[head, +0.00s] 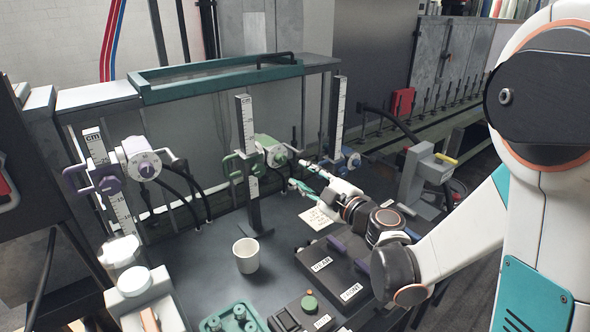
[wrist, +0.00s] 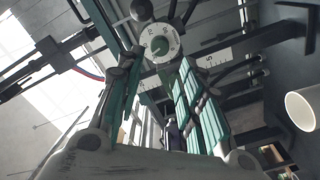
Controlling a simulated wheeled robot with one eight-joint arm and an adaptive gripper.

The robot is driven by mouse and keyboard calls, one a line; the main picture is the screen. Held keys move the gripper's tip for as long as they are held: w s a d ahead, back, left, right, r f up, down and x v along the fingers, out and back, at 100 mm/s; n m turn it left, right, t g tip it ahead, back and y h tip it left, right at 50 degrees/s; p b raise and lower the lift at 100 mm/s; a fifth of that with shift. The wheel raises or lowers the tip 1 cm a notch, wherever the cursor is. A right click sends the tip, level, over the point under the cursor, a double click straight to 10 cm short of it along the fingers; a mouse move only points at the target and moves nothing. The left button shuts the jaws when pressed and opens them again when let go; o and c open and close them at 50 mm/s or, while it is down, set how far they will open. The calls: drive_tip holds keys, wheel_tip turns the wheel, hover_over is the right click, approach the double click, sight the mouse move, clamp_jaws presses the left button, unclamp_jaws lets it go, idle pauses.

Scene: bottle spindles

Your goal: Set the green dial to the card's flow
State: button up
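The green dial (head: 277,156) sits on the green-clamped unit of the middle post, its face partly seen from the side. In the wrist view its white numbered face and green knob (wrist: 160,43) show just beyond the fingertips. My gripper (head: 296,173) points at this dial from the right. In the wrist view my gripper (wrist: 157,66) is open, with its two green-padded fingers apart on either side below the dial; I cannot tell whether they touch the knob. The card (head: 318,218) lies on the dark bench below my gripper; its writing is too small to read.
A purple dial (head: 147,170) is on the left post and a blue dial (head: 353,160) on the right post. Black hoses hang behind.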

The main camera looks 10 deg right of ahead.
drive_tip(key=shift+v, duration=1.35)
